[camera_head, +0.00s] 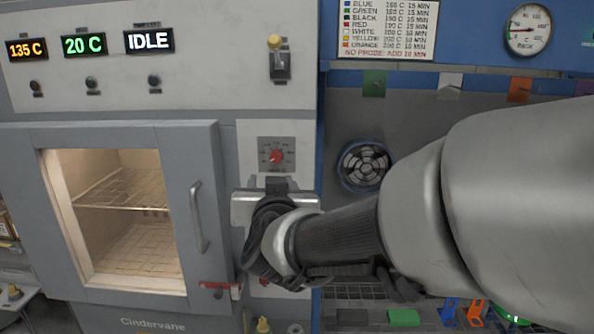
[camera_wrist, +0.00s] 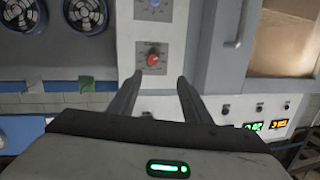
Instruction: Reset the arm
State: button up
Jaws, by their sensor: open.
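My arm (camera_head: 340,240) reaches in from the right in the head view, in front of the panel beside the oven. My gripper (camera_wrist: 158,82) is open and empty in the wrist view, its two fingers apart. In that view a red knob (camera_wrist: 152,59) lies just beyond the fingertips; no contact shows. The red knob also shows in the head view (camera_head: 277,156), just above my wrist. The fingertips are hidden in the head view.
The oven door (camera_head: 198,270) is shut, with a vertical handle (camera_head: 198,217) and lit empty racks inside. Displays above read 135 C, 20 C and IDLE. A round fan (camera_head: 363,166) and a gauge (camera_head: 527,29) are at the right. A blue knob (camera_wrist: 154,3) shows in the wrist view.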

jog(key=s+d+f+g+p, duration=0.1)
jog(key=s+d+f+g, duration=0.1)
jog(key=s+d, duration=0.4)
jog(key=s+d+f+g+h+p, duration=0.1)
jog(key=s+d+g, duration=0.4)
jog(key=s, duration=0.5)
jog(key=s+d+f+g+h+p, duration=0.1)
jog(key=s+d+f+g, duration=0.2)
jog(key=s+d, duration=0.5)
jog(key=shift+d+f+m+g, duration=0.3)
